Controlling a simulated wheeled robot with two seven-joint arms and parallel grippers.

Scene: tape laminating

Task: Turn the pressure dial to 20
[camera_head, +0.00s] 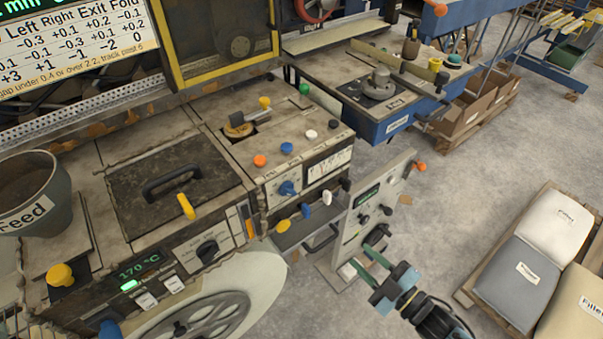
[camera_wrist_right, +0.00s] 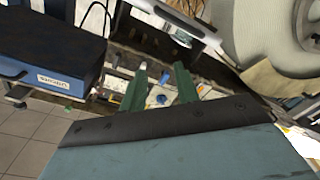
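Which dial is the pressure dial I cannot tell, as the labels are too small. A blue knob (camera_head: 288,188) sits on the machine's front panel beside a white gauge (camera_head: 329,163). A black dial (camera_head: 207,250) is on the panel left of it. Black knobs (camera_head: 377,234) show on the upright grey panel. My right gripper (camera_head: 363,263) is in front of that grey panel's lower part, its green fingers apart and empty. In the right wrist view the open fingers (camera_wrist_right: 160,80) frame a blue knob (camera_wrist_right: 161,99) farther off. My left gripper is not in view.
Coloured buttons and levers crowd the machine top and front, including a yellow lever (camera_head: 186,206). A large wheel (camera_head: 205,318) is below. Filled sacks (camera_head: 517,282) lie on a pallet at right. Bare floor (camera_head: 470,190) lies between machine and pallet.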

